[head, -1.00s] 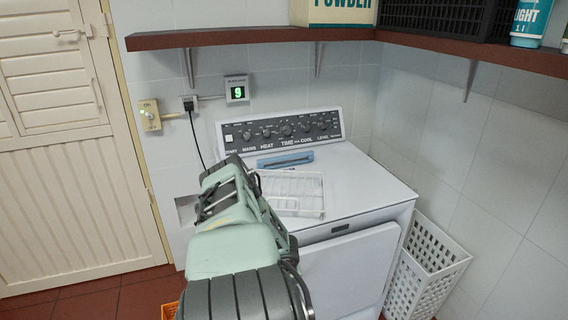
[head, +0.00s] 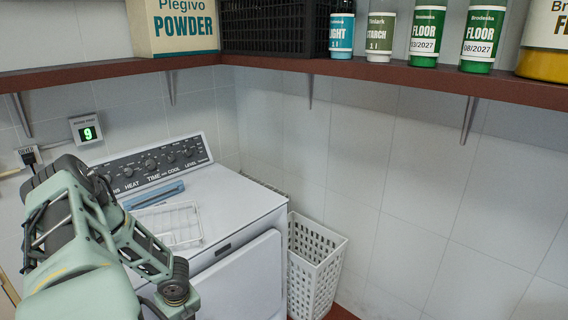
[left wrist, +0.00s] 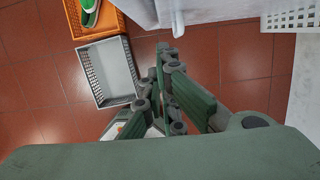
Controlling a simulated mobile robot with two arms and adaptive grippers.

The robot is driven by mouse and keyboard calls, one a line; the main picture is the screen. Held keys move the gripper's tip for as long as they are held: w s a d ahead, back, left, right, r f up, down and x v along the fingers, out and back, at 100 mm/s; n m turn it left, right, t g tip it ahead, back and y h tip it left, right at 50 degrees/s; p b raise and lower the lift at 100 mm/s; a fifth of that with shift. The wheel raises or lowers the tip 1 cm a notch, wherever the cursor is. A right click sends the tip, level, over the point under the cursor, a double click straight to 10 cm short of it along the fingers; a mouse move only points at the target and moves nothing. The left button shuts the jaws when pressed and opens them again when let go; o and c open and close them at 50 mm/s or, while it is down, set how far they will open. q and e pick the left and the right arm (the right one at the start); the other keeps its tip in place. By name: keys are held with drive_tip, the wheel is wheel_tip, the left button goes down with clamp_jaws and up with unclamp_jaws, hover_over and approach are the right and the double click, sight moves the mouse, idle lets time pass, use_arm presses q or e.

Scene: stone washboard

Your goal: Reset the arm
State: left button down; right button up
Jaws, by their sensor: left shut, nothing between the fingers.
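My left gripper (left wrist: 168,52) shows in the left wrist view with its dark fingers together and nothing between them. It hangs above the red tiled floor, to the right of a grey crate in that picture. In the head view my green and black left arm covers the lower left, in front of the white machine (head: 230,210). The fingertips cannot be made out there. My right gripper is in neither current view.
A blue object (head: 153,195) and a white wire rack (head: 168,226) lie on the machine. A white basket (head: 314,262) stands beside it. A brown shelf (head: 350,75) with containers runs above. The grey crate (left wrist: 104,72) and an orange crate (left wrist: 101,32) stand on the floor.

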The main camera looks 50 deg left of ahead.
use_arm(q)
drive_tip(key=w+d+f+n+t+b, duration=0.1)
drive_tip(key=w+d+f+n, duration=0.2)
drive_tip(key=f, duration=0.5)
drive_tip(key=w+d+f+n+t+h, duration=0.1)
drive_tip(key=w+d+f+t, duration=0.1)
drive_tip(key=w+d+f, duration=0.4)
drive_tip(key=w+d+f+n+t+b, duration=0.1)
drive_tip(key=d+f+n, duration=0.15)
drive_tip(key=f, duration=0.65)
drive_tip(key=s+d+f+n+g, duration=0.1)
drive_tip(key=s+d+f+n, duration=0.1)
drive_tip(key=s+d+f, duration=0.4)
drive_tip(key=s+d+f+n+g+h+b, duration=0.1)
drive_tip(key=s+d+f+n, duration=0.2)
drive_tip(key=d, duration=0.9)
drive_tip(key=s+d+f+n, duration=0.3)
drive_tip(key=s+d+f, duration=0.6)
drive_tip(key=s, duration=0.4)
drive_tip(key=shift+d+f+g+h, duration=0.15)
drive_tip(key=shift+d+g+h, duration=0.1)
drive_tip(key=shift+g+h, duration=0.15)
use_arm(e)
wheel_tip(320, 180, down, 3)
drive_tip(key=shift+d+f, duration=0.15)
drive_tip(key=shift+f, duration=0.05)
